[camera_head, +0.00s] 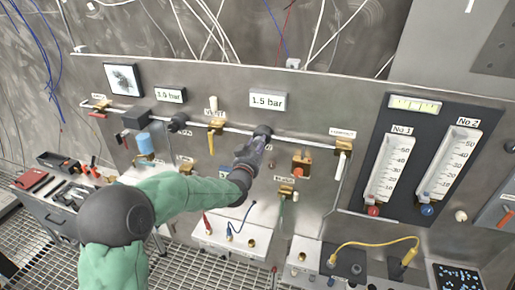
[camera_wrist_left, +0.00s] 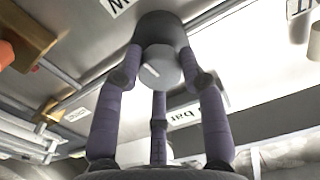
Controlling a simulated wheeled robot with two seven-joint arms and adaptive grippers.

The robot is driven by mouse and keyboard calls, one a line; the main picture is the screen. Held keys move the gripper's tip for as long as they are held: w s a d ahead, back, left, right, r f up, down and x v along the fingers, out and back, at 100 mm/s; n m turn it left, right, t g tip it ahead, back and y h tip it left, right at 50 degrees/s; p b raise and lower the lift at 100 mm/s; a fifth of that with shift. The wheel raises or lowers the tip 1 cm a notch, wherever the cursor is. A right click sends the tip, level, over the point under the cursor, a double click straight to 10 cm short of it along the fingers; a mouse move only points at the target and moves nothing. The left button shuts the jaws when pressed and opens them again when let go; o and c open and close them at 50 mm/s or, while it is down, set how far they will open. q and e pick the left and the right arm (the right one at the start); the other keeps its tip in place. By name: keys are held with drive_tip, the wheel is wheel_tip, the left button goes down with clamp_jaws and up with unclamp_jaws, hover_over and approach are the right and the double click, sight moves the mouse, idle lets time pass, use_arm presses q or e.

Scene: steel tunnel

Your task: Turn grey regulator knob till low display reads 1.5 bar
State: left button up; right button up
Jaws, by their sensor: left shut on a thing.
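The grey regulator knob (camera_wrist_left: 158,68), with a white pointer line on its face, shows in the wrist view in front of a darker round body (camera_wrist_left: 160,28). My left gripper (camera_head: 257,143) reaches the panel in the head view, below a display. Its purple-grey fingers (camera_wrist_left: 160,85) stand around the knob and are shut on it. The display above it (camera_head: 267,100) reads 1.5 bar. Another display (camera_head: 170,95), farther left, seems to read 1.9 bar, but its last digit is not sharp. In the head view the gripper largely hides the knob. My right gripper is not in view.
A white pipe runs along the steel panel. A yellow-handled valve (camera_head: 216,126), a brass-orange fitting (camera_head: 301,160) and a white-handled valve (camera_head: 343,147) flank the gripper. Two gauges (camera_head: 390,165) (camera_head: 450,165) stand right. A white box (camera_head: 238,236) with cables sits below.

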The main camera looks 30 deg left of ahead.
use_arm(q)
drive_tip(key=shift+r, duration=0.25)
drive_tip(key=o, duration=1.1)
drive_tip(key=shift+o, duration=0.2)
drive_tip(key=shift+f, duration=0.1)
drive_tip(key=v, duration=1.2)
drive_tip(key=shift+w, duration=0.1)
